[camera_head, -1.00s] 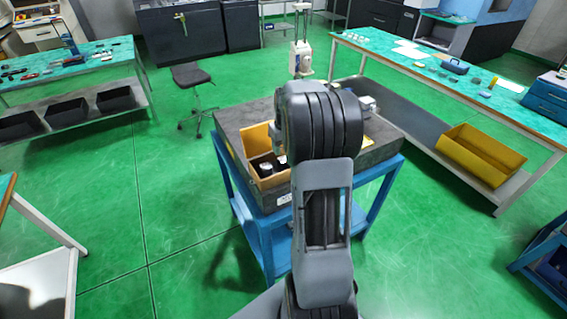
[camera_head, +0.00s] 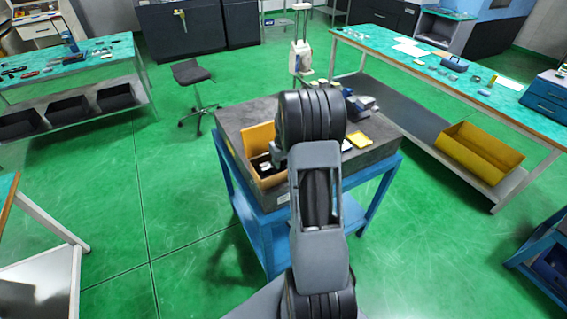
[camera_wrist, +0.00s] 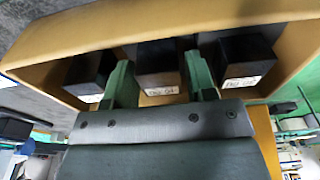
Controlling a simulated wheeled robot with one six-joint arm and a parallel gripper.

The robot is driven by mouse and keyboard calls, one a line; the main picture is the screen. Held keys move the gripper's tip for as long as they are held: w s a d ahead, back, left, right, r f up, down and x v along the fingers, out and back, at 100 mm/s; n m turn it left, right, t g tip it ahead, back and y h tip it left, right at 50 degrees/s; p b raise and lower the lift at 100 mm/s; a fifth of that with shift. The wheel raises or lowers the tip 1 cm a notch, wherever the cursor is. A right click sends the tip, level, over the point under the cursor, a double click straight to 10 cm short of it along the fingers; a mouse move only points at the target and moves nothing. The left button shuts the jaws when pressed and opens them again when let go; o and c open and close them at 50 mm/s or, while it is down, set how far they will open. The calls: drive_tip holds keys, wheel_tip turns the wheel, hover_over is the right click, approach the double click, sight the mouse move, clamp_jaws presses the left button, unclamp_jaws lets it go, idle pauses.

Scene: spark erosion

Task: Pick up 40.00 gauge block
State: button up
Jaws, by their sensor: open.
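A tan wooden box (camera_head: 261,136) stands on the dark stone plate, partly behind my arm in the head view. In the wrist view the box (camera_wrist: 155,28) holds three dark blocks with white labels: a left block (camera_wrist: 90,70), a middle block (camera_wrist: 160,60) and a right block (camera_wrist: 245,58). The label text is too small to read with certainty, so I cannot tell which is the 40.00 gauge block. My gripper (camera_wrist: 160,78) is open, with one green finger on each side of the middle block. Whether the fingers touch it is unclear.
The dark stone plate (camera_head: 236,116) lies on a blue stand (camera_head: 245,190). A yellow item (camera_head: 358,139) and grey equipment (camera_head: 362,106) are also on the plate. A bench with a yellow bin (camera_head: 482,150) stands to the right.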

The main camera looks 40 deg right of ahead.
drive_tip(key=shift+c, duration=0.2)
drive_tip(key=c, duration=0.9)
drive_tip(key=shift+r, duration=0.2)
